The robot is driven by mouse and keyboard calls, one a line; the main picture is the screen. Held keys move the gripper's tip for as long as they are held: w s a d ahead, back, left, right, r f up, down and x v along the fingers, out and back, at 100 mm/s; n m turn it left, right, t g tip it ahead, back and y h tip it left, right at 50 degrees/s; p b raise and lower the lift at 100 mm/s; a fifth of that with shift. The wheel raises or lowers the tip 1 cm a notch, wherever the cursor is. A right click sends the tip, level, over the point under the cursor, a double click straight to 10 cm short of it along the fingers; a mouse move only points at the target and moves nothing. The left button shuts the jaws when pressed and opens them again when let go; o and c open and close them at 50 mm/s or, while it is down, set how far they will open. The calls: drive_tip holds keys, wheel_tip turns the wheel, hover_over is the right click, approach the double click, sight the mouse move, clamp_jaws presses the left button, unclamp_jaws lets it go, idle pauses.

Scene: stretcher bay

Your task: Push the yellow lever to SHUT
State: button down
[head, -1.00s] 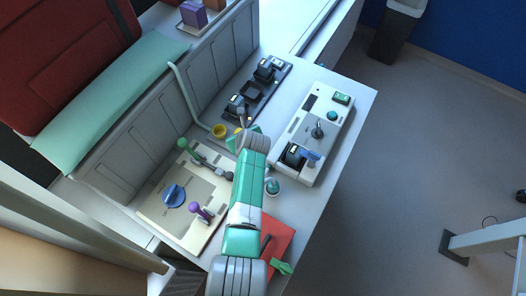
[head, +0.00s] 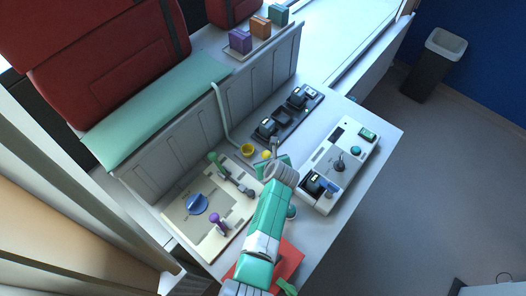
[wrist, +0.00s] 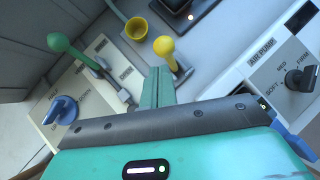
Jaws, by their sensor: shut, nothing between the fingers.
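The yellow lever (wrist: 163,45) has a round yellow knob on a thin stem and stands just beyond my fingertips in the wrist view. In the head view its knob (head: 267,155) shows beside my gripper, and its lower part is hidden there. My gripper (wrist: 158,76) is shut and empty, its green fingers pointing toward the lever. I cannot tell whether they touch the stem. The SHUT mark is not readable in either view.
A yellow cup (wrist: 136,27) stands left of the lever. A panel with a green lever (head: 214,159), a blue knob (head: 197,204) and a purple knob (head: 215,218) lies left. The air pump box (head: 330,191) stands right. A black rack (head: 284,116) lies behind.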

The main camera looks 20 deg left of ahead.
drive_tip(key=s+r+b, duration=0.1)
drive_tip(key=s+r, duration=0.3)
drive_tip(key=r, duration=0.5)
drive_tip(key=shift+a+r, duration=0.15)
drive_tip(key=shift+r, duration=0.05)
drive_tip(key=w+d+r+n+t, duration=0.2)
drive_tip(key=w+r+n, duration=0.1)
drive_tip(key=r, duration=0.6)
drive_tip(key=w+d+r+n+t, duration=0.2)
drive_tip(key=d+r+n+t, duration=0.15)
drive_tip(key=r, duration=0.45)
drive_tip(key=s+d+r+n+t+h, duration=0.1)
drive_tip(key=s+d+r+n+t, duration=0.3)
drive_tip(key=r, duration=0.7)
drive_tip(key=w+d+r+n+t+h, duration=0.1)
drive_tip(key=r+n, duration=0.4)
drive_tip(key=r, duration=0.6)
drive_tip(key=s+d+r+n+t+h, duration=0.1)
drive_tip(key=s+r+n+t, duration=0.3)
drive_tip(key=s+r, duration=0.5)
drive_tip(key=s+d+r+n+t+h, duration=0.1)
drive_tip(key=s+d+r+n+t, duration=0.3)
drive_tip(key=s+r+n, duration=0.4)
wheel_tip(320, 180, up, 6)
drive_tip(key=shift+s, duration=1)
drive_tip(key=shift+d, duration=0.1)
